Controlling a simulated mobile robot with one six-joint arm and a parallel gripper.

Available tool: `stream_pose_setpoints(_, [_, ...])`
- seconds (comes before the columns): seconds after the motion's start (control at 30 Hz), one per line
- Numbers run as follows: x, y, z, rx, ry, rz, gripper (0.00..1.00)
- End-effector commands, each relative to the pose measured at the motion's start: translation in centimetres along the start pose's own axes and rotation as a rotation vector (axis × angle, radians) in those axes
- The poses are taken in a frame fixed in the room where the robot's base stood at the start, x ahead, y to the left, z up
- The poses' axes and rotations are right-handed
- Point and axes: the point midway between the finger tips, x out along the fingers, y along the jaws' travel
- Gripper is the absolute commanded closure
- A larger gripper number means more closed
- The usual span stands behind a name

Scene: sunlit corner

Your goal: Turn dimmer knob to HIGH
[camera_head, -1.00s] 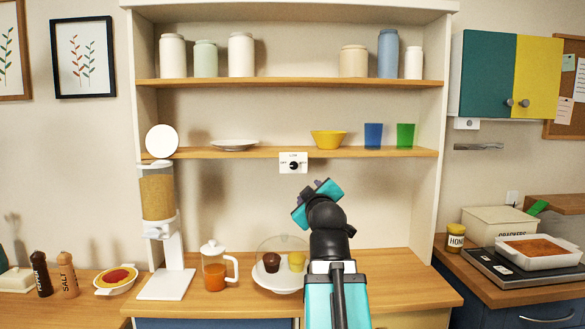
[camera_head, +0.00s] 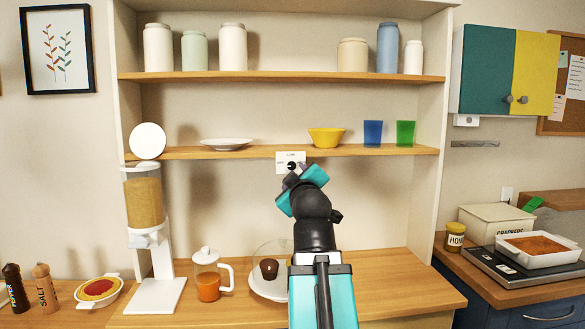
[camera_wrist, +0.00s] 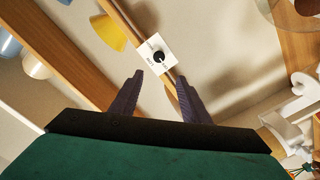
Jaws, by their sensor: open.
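The dimmer is a white square plate (camera_head: 283,158) with a round black knob (camera_head: 291,166) on the front edge of the lower shelf. In the wrist view the knob (camera_wrist: 159,57) shows on its plate (camera_wrist: 148,50), with small lettering around it that is too blurred to read fully. My gripper (camera_wrist: 158,82) is open, its two dark fingers apart and empty, with the knob ahead of and between the fingertips, not touching as far as I can tell. In the head view my gripper (camera_head: 291,176) is just below the plate and partly covers it.
The lower shelf (camera_head: 220,153) holds a white plate, a yellow bowl (camera_head: 326,138) and blue and green cups. Below stand a cereal dispenser (camera_head: 146,235), a glass jug (camera_head: 208,275) and a domed cake stand (camera_head: 266,290).

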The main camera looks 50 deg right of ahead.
Motion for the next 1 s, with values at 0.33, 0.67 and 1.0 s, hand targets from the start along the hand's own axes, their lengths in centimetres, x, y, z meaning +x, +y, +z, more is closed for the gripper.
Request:
stream_pose_setpoints(0.33, [0.4, 0.7, 0.5, 0.000, -0.008, 0.007, 0.58])
stream_pose_setpoints(0.67, [1.7, 0.9, 0.5, 0.001, -0.010, 0.008, 0.58])
stream_pose_setpoints(1.0, [3.2, 1.0, 0.6, 0.001, -0.011, 0.008, 0.58])
